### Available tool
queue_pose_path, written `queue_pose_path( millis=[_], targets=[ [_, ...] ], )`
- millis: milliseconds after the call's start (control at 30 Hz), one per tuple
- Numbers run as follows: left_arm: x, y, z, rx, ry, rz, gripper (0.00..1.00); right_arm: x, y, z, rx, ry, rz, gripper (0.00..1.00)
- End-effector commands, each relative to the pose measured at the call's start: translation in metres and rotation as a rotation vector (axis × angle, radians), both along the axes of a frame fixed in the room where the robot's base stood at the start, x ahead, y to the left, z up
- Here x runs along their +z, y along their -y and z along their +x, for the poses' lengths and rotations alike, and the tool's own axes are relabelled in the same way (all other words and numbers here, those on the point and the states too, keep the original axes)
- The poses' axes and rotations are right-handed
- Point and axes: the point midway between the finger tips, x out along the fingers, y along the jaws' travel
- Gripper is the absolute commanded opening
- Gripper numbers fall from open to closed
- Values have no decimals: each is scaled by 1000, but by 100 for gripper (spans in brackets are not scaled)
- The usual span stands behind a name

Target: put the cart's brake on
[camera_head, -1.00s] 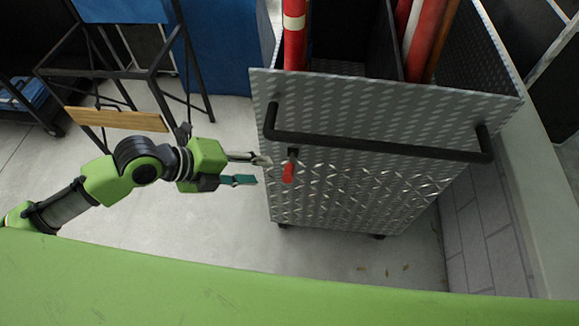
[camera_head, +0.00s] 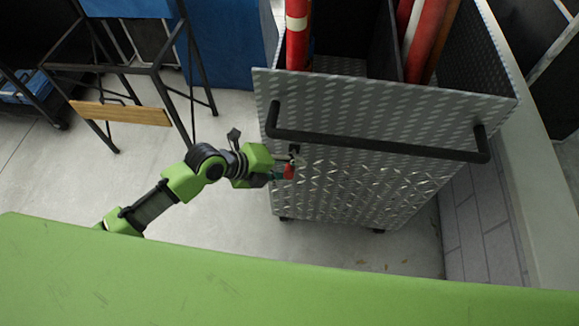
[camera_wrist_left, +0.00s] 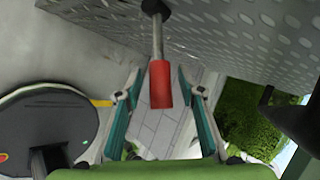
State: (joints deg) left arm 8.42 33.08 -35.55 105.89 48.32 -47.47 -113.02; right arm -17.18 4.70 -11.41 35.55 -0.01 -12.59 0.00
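The cart (camera_head: 350,190) is a grey tread-plate box with a black push bar (camera_head: 380,146) across its near face. The brake lever has a red grip (camera_head: 289,172) and hangs below the left part of the bar. In the left wrist view the red grip (camera_wrist_left: 161,84) hangs on a thin metal rod from the cart's plate. My left gripper (camera_head: 284,168) is at the lever. In the wrist view its teal-padded fingers (camera_wrist_left: 160,112) are spread on either side of the red grip, with gaps on both sides. My right gripper is not in view.
Red and white rolls (camera_head: 297,30) stand in the cart. A black-framed stand with a wooden bar (camera_head: 120,113) is at the left. A pale wall (camera_head: 545,200) runs close along the cart's right side.

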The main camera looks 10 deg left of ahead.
Motion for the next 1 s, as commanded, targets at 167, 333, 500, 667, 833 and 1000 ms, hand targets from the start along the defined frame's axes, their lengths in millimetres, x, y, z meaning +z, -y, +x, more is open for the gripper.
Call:
queue_pose_path(
  millis=[167, 333, 500, 667, 833, 1000],
  targets=[
    [0, 0, 0, 0, 0, 0, 10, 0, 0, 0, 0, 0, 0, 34],
    [0, 0, 0, 0, 0, 0, 0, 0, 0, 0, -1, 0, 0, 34],
    [-4, -1, -1, 0, 15, 1, 0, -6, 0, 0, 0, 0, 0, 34],
    [-14, -1, -5, -1, 73, 3, 0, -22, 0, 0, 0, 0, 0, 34],
    [-29, -1, -10, -3, 184, 2, 0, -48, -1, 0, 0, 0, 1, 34],
    [-43, 0, -13, -3, 313, 0, 0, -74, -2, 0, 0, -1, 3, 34]
  ],
)
